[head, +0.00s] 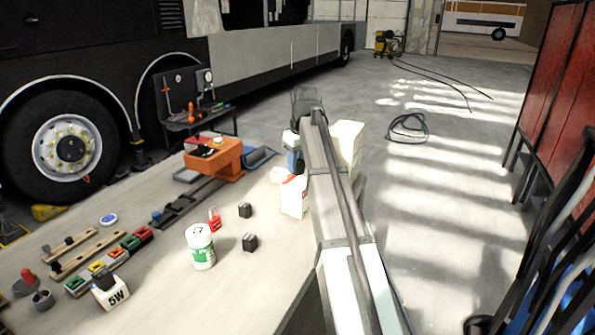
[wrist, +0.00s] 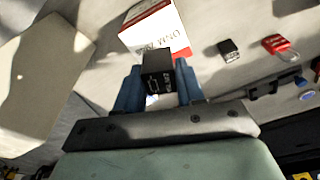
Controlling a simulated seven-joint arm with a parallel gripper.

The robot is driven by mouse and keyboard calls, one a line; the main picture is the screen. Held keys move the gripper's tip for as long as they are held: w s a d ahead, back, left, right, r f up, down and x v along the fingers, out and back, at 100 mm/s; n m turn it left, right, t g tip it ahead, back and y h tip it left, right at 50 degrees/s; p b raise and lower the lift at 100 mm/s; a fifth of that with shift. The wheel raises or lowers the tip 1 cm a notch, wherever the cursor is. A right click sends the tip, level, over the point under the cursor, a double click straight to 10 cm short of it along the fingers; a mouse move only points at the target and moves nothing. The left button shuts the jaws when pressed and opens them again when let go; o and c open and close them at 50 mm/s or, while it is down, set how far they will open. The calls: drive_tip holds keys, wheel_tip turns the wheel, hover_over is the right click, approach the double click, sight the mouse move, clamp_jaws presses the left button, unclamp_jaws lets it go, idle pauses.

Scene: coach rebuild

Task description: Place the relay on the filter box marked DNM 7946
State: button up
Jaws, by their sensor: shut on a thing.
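My gripper (wrist: 158,74) has blue fingers shut on a black relay (wrist: 157,62) in the wrist view. A white filter box with a red top (wrist: 150,32) lies just beyond the relay. Its print is upside down and small, and seems to read DNM with digits, partly covered by the relay. The relay overlaps the box's near edge in the picture; I cannot tell whether they touch. In the head view a white and red box (head: 295,197) stands left of my arm. My arm hides the held relay there.
Two loose relays (head: 245,210) (head: 250,242), a red padlock (head: 214,219) and a white-green can (head: 200,247) stand on the bench (head: 170,285). A cream box (head: 350,143) is behind my arm. An orange holder (head: 213,158) stands further back.

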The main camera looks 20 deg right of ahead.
sight(297, 170)
drive_tip(key=shift+f, duration=1.45)
drive_tip(key=shift+f, duration=0.1)
drive_tip(key=o, duration=1)
drive_tip(key=r, duration=0.4)
drive_tip(key=s+r, duration=0.1)
drive_tip(key=r, duration=0.7)
drive_tip(key=shift+s+d, duration=0.35)
